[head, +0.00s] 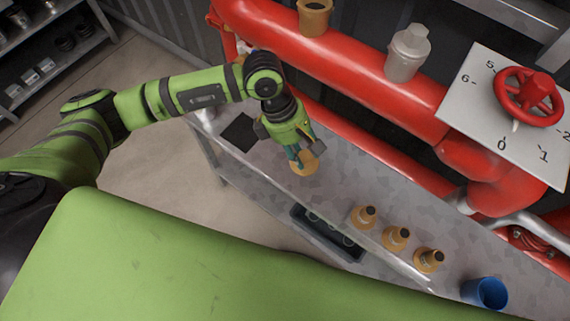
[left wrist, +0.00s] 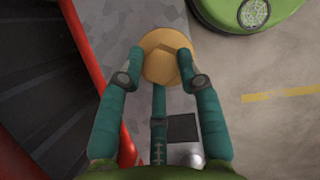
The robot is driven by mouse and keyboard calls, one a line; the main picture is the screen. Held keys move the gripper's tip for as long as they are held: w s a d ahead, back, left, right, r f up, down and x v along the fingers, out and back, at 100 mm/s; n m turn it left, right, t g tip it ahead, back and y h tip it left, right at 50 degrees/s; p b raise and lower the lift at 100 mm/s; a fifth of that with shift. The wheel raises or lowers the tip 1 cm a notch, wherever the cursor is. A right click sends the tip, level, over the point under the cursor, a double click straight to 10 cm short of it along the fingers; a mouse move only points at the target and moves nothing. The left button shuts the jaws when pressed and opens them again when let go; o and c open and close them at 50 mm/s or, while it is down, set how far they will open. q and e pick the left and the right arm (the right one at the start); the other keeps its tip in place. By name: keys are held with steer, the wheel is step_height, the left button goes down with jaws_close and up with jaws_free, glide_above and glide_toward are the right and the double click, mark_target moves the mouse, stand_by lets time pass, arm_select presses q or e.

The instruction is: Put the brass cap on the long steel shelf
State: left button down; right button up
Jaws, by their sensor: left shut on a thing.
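My left gripper (head: 297,156) is shut on a round brass cap (head: 306,167), which hangs below its fingers over the long steel shelf (head: 262,168). In the left wrist view, the cap (left wrist: 160,40) sits between the teal fingertips, with the grey shelf (left wrist: 110,20) behind it. I cannot tell whether the cap touches the shelf. My right gripper is in neither view.
Several other things stand to the right: three brass fittings (head: 397,238), a dark tray (head: 328,240) and a blue cup (head: 485,292). A black square (head: 239,132) lies left of the gripper. Red pipes (head: 350,57) with a handwheel (head: 530,95) run behind.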

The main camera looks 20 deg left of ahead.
mark_target(316, 162)
arm_select(q)
steer(key=d+f+n, duration=0.1)
steer(key=n, duration=0.1)
steer(key=d+f+n+t+b, duration=0.1)
steer(key=n, duration=0.1)
steer(key=shift+s+d+f+t, duration=0.1)
steer(key=shift+d+f+t, duration=0.2)
steer(key=shift+d, duration=0.1)
steer(key=n, duration=0.1)
steer(key=d+n+b, duration=0.1)
steer(key=shift+f+n+t, duration=0.25)
steer(key=shift+n+t, duration=0.05)
steer(key=shift+t, duration=0.1)
steer(key=shift+w+a+f, duration=0.15)
steer(key=shift+w+a, duration=0.1)
steer(key=w+a+f, duration=0.1)
steer(key=a+f, duration=0.2)
steer(key=w+a+f+p, duration=0.1)
steer(key=w+a+f, duration=0.1)
steer(key=a+f, duration=0.1)
steer(key=w+a+f+p, duration=0.1)
steer(key=a+f, duration=0.3)
steer(key=shift+w+a+f, duration=0.1)
steer(key=shift+w+f, duration=0.15)
steer(key=shift+f, duration=0.1)
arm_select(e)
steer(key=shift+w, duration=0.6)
